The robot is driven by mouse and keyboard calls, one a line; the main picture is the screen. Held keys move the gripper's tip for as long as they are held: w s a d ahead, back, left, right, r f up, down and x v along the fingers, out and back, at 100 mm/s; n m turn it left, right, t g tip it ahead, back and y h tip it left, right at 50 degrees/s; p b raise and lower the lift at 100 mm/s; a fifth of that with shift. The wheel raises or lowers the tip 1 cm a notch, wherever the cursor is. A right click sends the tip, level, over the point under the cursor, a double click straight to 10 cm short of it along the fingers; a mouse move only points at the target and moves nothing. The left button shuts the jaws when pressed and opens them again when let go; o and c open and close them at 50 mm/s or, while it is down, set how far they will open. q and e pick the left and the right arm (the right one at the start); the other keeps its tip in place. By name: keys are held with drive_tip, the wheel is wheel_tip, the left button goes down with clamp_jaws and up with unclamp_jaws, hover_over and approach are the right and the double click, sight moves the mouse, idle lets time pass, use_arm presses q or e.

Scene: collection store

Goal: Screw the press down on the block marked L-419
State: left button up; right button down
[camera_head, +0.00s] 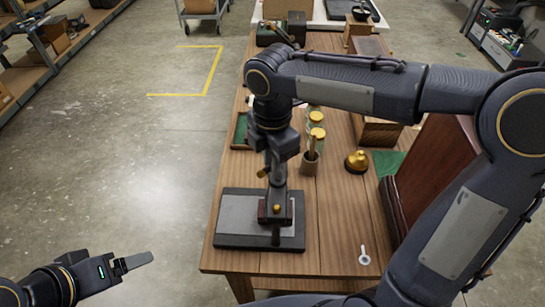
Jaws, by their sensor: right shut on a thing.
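The press stands near the front left of the wooden table. It has a dark base with a grey plate (237,214), a dark upright and a brass-tipped handle (263,173). A dark reddish block (266,214) with a brass knob sits low at the upright; no marking can be read. My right gripper (274,164) points down over the press and is shut on its top part, seemingly the handle; the fingers partly hide the grip. My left gripper (133,262) is off the table at the lower left, empty, its opening unclear.
Gold-lidded jars (316,125) and a small cup (310,162) stand behind the press. A brass bell (357,161) and a white ring-ended item (364,256) lie to the right. A large dark red panel (430,165) stands under my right arm. Table front centre is clear.

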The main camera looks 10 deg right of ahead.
drive_tip(key=shift+w+m, duration=0.25)
drive_tip(key=shift+m, duration=1.15)
drive_tip(key=shift+w+m, duration=0.2)
drive_tip(key=shift+m, duration=1.2)
drive_tip(key=shift+d+m, duration=0.1)
drive_tip(key=shift+m, duration=0.2)
drive_tip(key=shift+w+d+m, duration=0.1)
drive_tip(key=shift+w+m, duration=0.1)
drive_tip(key=shift+m, duration=1.45)
drive_tip(key=shift+w+d+m, duration=0.1)
drive_tip(key=shift+w+m, duration=0.05)
drive_tip(key=shift+m, duration=1.5)
drive_tip(key=shift+w+d+f+m, duration=0.1)
drive_tip(key=shift+d+m, duration=0.05)
drive_tip(key=shift+m, duration=1.5)
drive_tip(key=shift+d+f+m, duration=0.1)
drive_tip(key=shift+m, duration=1.55)
drive_tip(key=shift+d+m, duration=0.2)
drive_tip(key=shift+m, duration=1.4)
drive_tip(key=shift+d+m, duration=0.15)
drive_tip(key=shift+m, duration=1.45)
